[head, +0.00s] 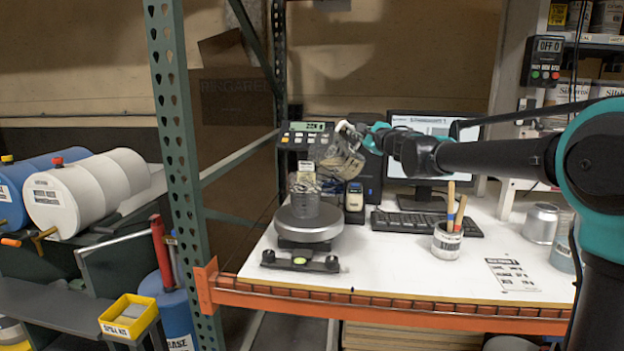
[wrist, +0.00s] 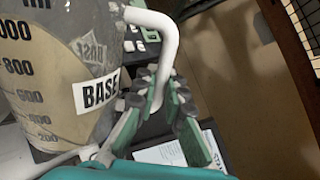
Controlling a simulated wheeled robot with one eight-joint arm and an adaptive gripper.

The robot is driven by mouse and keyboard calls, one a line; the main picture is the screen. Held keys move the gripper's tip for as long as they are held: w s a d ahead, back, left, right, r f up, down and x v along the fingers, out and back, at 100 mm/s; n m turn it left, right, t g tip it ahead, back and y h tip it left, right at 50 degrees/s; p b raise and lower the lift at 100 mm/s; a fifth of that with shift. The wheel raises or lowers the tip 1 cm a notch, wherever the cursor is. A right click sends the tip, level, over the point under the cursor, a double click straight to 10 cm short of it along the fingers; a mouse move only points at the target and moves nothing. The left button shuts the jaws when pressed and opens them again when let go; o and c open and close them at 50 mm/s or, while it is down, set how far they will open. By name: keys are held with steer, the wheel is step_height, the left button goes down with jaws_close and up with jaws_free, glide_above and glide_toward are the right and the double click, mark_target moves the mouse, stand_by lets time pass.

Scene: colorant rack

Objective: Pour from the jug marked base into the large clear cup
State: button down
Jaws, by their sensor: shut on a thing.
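The jug marked base (head: 343,150) is held in the air and tilted to the left, its mouth side above the large clear cup (head: 305,203). In the wrist view the jug (wrist: 50,75) shows its BASE label, a printed scale and beige liquid inside. My gripper (head: 374,138) is shut on the jug's white handle (wrist: 165,45); its fingers (wrist: 160,98) close around the handle's lower part. The clear cup stands upright on the round scale plate (head: 309,228). Pale patches show at the cup's top; I cannot tell whether they are a stream.
A lit readout (head: 307,127) stands behind the cup. A small dark device (head: 354,198), a keyboard (head: 428,223) and a pot with sticks (head: 447,240) are to the right. A green rack post (head: 178,150) rises at the left.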

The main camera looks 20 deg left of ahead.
steer(key=shift+s+a+r+n+p, duration=0.5)
steer(key=shift+n+p, duration=0.2)
steer(key=shift+n, duration=0.1)
stand_by(4.1)
